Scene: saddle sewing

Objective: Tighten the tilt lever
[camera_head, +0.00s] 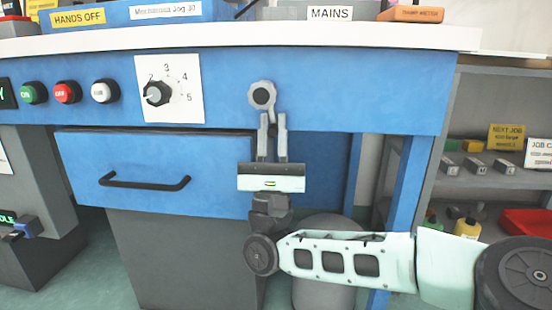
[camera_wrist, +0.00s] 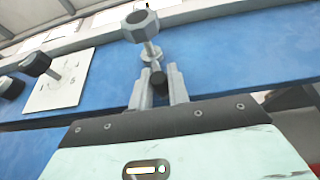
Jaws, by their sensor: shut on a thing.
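In the wrist view my gripper (camera_wrist: 157,76) hides the lever's lower part.
A numbered dial (camera_head: 158,93) and several push buttons (camera_head: 67,92) are left on the panel. A blue drawer (camera_head: 155,172) with a black handle is below left. A white tabletop (camera_head: 235,40) overhangs above. A shelf (camera_head: 487,182) with small parts stands at right.

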